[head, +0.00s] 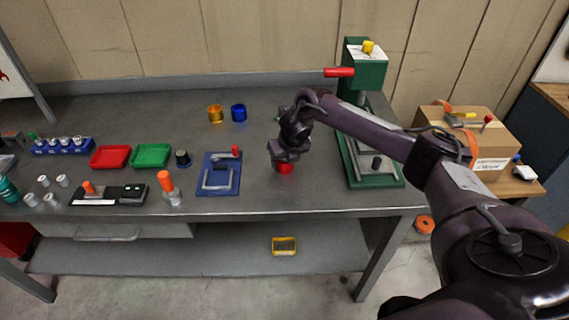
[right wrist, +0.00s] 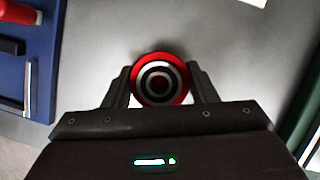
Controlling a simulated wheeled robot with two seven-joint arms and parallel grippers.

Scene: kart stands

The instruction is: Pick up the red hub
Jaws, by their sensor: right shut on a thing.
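The red hub (head: 285,168) is at the right middle of the grey workbench, under my right gripper (head: 284,160). In the right wrist view the hub (right wrist: 161,79) is a red ring with pale and dark rings inside, seen from above. My right gripper (right wrist: 161,86) is shut on it, one finger on each side. I cannot tell whether the hub touches the bench or is slightly above it. My left gripper is not in view.
A blue fixture board (head: 219,187) lies just left of the hub. A green press (head: 375,184) stands to its right. Orange (head: 215,114) and blue (head: 239,113) hubs stand behind. Red (head: 111,157) and green (head: 151,155) trays lie further left. The bench front is clear nearby.

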